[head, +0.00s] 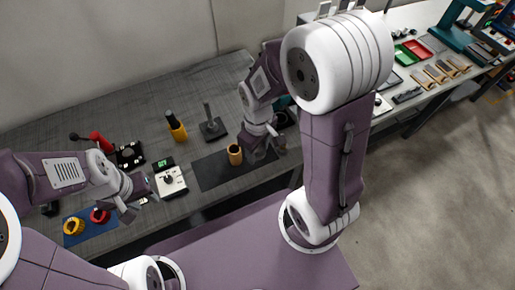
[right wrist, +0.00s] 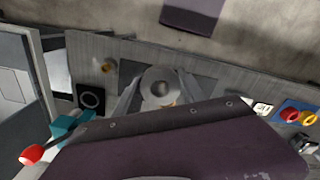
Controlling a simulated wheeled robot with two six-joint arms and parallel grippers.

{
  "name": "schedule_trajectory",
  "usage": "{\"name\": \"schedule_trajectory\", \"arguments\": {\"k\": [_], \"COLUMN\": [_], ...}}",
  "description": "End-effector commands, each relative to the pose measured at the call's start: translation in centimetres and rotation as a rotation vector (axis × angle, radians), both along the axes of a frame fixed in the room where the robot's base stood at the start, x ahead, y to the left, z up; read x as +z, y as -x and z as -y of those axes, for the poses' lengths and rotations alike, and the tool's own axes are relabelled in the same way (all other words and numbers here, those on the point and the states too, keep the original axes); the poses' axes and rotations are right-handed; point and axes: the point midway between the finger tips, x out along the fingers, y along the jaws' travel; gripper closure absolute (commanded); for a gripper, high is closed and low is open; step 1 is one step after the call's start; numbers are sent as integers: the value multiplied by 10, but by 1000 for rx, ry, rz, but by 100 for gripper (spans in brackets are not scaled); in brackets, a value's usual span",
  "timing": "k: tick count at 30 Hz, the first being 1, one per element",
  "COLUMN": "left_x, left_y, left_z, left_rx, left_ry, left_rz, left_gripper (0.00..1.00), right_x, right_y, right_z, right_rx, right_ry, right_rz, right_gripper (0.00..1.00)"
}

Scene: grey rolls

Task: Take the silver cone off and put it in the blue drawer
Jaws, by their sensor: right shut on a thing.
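My right gripper (head: 264,143) is low over the dark mat (head: 212,172) in the head view. In the right wrist view its fingers (right wrist: 158,98) are shut on a rounded grey piece with a dark round top, which looks like the silver cone (right wrist: 160,84). The gripper hides this piece in the head view. A tan hollow cylinder (head: 235,154) stands on the mat just left of the gripper. My left gripper (head: 140,204) is open and empty near the blue mat. I cannot make out a blue drawer; a teal part (head: 283,102) shows partly behind my right arm.
Red and yellow rings (head: 74,226) lie on the blue mat. A side bench with trays (head: 416,50) is at the right.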

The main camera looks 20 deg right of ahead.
Motion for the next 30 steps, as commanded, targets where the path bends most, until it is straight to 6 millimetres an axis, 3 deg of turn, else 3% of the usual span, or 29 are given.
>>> {"name": "schedule_trajectory", "arguments": {"k": [24,30], "left_x": [-50,-52], "left_y": [0,0], "left_z": [0,0], "left_rx": [0,0], "left_ry": [0,0], "left_rz": [0,0], "left_gripper": [64,64], "right_x": [-64,-68], "right_y": [0,0], "right_z": [0,0], "right_rx": [0,0], "right_ry": [0,0], "right_rz": [0,1], "right_gripper": [100,100]}}
